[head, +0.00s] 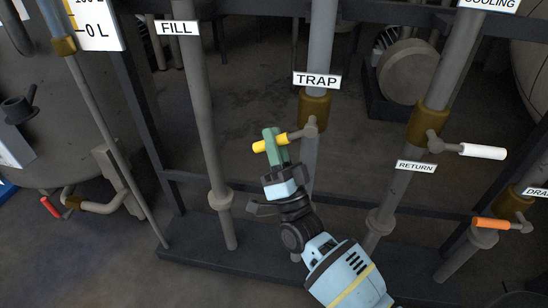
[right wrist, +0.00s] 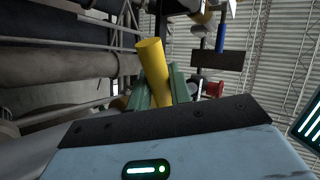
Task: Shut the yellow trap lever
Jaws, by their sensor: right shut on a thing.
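The yellow trap lever (head: 262,146) sticks out to the left from the brass valve (head: 314,106) under the TRAP sign (head: 317,80). It lies roughly level, across its vertical pipe. My right gripper (head: 273,143) has its green fingers shut on the lever, near the middle of the yellow grip. In the right wrist view the yellow lever (right wrist: 152,68) stands up between the green fingers (right wrist: 157,92). My left gripper is not in view.
The FILL pipe (head: 203,110) stands to the left of my gripper. A dark base rail (head: 200,245) runs along the floor. A red-handled valve (head: 50,207) is at the far left.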

